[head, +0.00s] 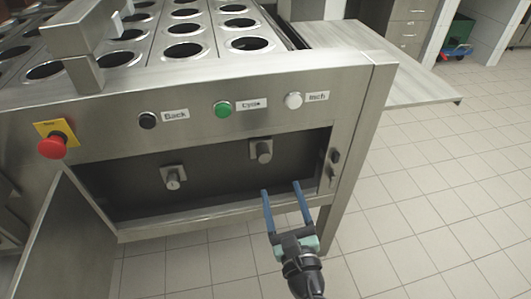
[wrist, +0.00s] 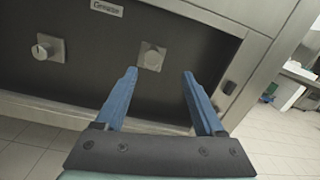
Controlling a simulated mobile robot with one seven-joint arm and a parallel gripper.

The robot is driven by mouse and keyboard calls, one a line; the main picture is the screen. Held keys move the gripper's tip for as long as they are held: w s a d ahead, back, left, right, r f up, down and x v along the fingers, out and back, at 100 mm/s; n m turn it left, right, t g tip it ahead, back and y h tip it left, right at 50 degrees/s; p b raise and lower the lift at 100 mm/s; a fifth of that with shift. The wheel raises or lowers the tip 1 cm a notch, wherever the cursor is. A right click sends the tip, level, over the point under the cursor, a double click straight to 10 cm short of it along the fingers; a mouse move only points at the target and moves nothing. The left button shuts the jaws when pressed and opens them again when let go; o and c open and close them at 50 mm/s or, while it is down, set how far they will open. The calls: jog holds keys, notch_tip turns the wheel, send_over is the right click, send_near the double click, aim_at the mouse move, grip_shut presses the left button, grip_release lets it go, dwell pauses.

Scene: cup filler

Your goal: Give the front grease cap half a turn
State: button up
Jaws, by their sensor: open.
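Two grey grease caps on square plates sit on the dark back wall of an open compartment. The left cap (head: 173,178) also shows in the wrist view (wrist: 42,49). The right cap (head: 263,150) also shows in the wrist view (wrist: 151,58), beyond and between my fingertips. No marking shows which cap is the front one. My gripper (head: 281,187) has two blue fingers spread apart and empty. It points into the compartment opening, below and slightly right of the right cap, touching neither cap. The open fingers also show in the wrist view (wrist: 159,73).
A label (wrist: 107,7) reading "Grease" is above the caps. The compartment door (head: 65,240) hangs open at the left. A latch (head: 333,163) is at the right edge.

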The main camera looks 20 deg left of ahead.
aim_at(264, 160)
jog(key=shift+n+g, duration=0.4)
jog(key=shift+n, duration=0.1)
jog(key=b+x, duration=0.1)
jog(key=x, duration=0.3)
jog(key=f+b+x, duration=0.1)
jog(key=x, duration=0.3)
jog(key=f+x, duration=0.1)
jog(key=x, duration=0.3)
jog(key=shift+a+b, duration=0.4)
jog(key=shift+a, duration=0.2)
grip_shut()
